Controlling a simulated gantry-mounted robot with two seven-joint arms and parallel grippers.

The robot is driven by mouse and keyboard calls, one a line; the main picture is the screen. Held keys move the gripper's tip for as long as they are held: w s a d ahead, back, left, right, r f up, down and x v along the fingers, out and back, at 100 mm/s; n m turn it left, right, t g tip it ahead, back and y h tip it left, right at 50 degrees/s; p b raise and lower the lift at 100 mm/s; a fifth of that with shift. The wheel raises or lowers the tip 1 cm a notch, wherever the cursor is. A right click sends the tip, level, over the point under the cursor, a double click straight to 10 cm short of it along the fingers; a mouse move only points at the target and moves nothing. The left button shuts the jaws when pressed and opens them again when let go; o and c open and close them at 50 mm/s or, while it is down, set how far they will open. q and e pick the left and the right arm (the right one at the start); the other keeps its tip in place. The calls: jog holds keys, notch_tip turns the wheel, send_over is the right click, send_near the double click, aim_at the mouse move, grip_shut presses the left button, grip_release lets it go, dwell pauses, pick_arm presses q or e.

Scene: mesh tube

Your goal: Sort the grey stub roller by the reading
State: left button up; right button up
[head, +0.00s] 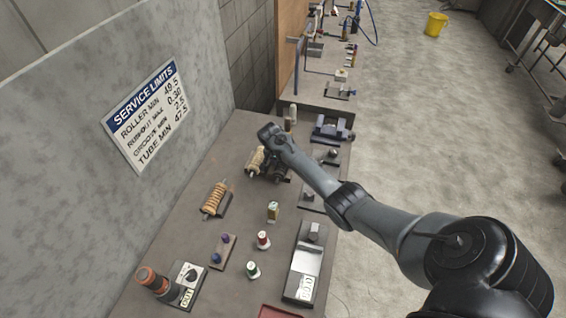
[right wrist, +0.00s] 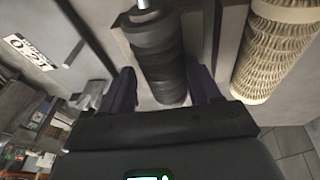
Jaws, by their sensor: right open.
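In the right wrist view, a dark grey ribbed roller (right wrist: 158,62), apparently the stub roller, lies between the two fingers of my right gripper (right wrist: 162,82). The fingers are open, one on each side of it, with a gap visible at least on the left. A bright metal shaft end shows at its far end. In the head view my right gripper (head: 270,168) is over the far part of the bench, and the roller is mostly hidden there. The service limits sign (head: 146,112) reads roller min 49.5, runout max 0.30, groove min 2.5, tube min 47.5. My left gripper is out of view.
A beige woven roller (right wrist: 274,50) lies just right of the gripper. On the bench stand a coiled tan roller (head: 214,200), a dial gauge (head: 187,276), a grey measuring device (head: 305,262) and small spools (head: 263,240). A red tray (head: 277,312) sits at the near edge.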

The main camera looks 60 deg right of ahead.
jog(key=shift+a+f, duration=0.1)
jog(key=shift+f, duration=0.15)
jog(key=shift+r, duration=0.15)
jog(key=s+d+p+v, duration=0.1)
jog(key=p+v, duration=0.8)
jog(key=v, duration=0.8)
jog(key=shift+w+d+r, duration=0.2)
jog(key=shift+d+r, duration=0.1)
jog(key=shift+r, duration=0.3)
